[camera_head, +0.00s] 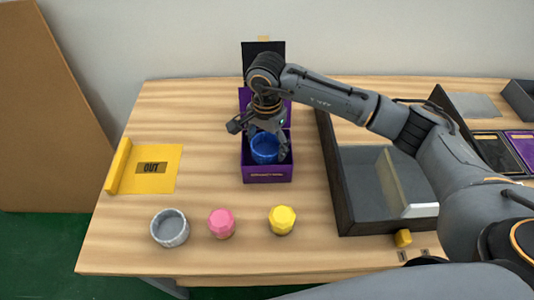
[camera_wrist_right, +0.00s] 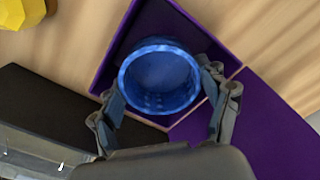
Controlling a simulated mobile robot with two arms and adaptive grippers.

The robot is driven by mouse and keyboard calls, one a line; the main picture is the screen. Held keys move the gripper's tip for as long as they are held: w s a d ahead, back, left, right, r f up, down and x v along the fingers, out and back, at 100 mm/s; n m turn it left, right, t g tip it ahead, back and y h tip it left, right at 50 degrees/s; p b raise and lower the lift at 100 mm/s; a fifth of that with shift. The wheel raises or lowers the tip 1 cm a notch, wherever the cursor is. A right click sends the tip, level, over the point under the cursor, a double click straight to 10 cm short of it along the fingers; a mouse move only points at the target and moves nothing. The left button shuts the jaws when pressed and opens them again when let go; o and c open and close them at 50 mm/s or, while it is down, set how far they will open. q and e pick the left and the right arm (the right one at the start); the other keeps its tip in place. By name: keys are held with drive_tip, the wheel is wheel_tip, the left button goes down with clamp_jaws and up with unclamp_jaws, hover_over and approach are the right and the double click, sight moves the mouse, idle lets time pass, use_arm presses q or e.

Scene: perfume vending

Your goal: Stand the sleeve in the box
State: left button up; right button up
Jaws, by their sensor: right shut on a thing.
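The sleeve (camera_head: 265,149) is a blue, round, hollow piece with its open end up. It is within the opening of the purple box (camera_head: 267,174), whose lid stands open at the back. My right gripper (camera_head: 262,137) reaches down over the box and is shut on the sleeve. In the right wrist view the sleeve (camera_wrist_right: 160,78) sits between the two fingers (camera_wrist_right: 165,88), with the purple box wall (camera_wrist_right: 205,38) around it. I cannot tell whether the sleeve touches the box floor. My left gripper is not in view.
A grey round cup (camera_head: 170,228), a pink cap (camera_head: 222,223) and a yellow cap (camera_head: 282,220) stand along the front. A yellow "OUT" mat (camera_head: 160,168) lies at the left. A dark-walled grey tray (camera_head: 362,212) stands close on the right of the box.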

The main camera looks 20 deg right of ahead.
sight(267, 153)
drive_tip(key=shift+f, duration=0.7)
wheel_tip(267, 153, down, 3)
drive_tip(key=shift+f+p, duration=0.15)
drive_tip(key=shift+p, duration=0.25)
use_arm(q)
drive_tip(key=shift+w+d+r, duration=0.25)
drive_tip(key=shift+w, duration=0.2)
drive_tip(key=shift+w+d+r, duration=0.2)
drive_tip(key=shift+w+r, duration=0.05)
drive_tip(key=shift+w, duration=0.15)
use_arm(e)
drive_tip(key=shift+f, duration=0.15)
drive_tip(key=o, duration=0.8)
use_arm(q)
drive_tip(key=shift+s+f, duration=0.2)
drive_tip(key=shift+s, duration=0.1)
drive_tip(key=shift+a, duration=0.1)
